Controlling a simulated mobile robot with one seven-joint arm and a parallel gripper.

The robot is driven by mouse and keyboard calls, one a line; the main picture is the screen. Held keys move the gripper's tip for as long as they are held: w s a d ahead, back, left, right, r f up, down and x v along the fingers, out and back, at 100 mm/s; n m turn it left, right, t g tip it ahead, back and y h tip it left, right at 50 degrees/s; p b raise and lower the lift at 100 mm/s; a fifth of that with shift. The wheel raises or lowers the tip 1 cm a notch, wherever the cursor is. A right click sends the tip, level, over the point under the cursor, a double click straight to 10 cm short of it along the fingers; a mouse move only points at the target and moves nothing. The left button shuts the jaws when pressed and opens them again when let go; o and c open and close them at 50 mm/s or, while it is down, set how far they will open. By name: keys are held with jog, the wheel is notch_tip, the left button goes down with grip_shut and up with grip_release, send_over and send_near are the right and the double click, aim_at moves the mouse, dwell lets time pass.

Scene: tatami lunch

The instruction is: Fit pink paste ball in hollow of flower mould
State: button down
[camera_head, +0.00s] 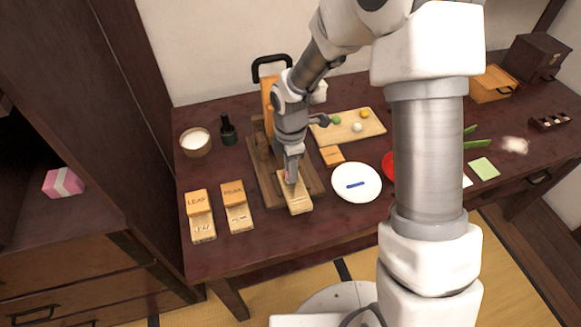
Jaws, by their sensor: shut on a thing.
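My gripper (291,177) points down over a pale wooden mould (298,204) near the table's front edge. It is shut on the pink paste ball, of which only a small pinkish patch shows at the fingertips. The fingers hide most of the ball and the mould's far end. I cannot tell whether the ball touches the mould, and the hollow's flower shape is too small to make out. The mould lies at the front of a dark wooden tray (258,185).
A board (340,133) with green, white and yellow balls lies behind right. Two moulds with orange-brown labelled blocks, LEAF (197,203) and PEAR-like (233,193), lie left. A white plate (348,195) with a blue strip is close right. A bowl (195,151) and dark bottle (227,130) stand back left.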

jog(key=shift+f, duration=0.1)
jog(key=c, duration=0.5)
grip_release()
jog(key=shift+c, duration=0.2)
jog(key=shift+r+p, duration=3.1)
jog(key=shift+r, duration=0.45)
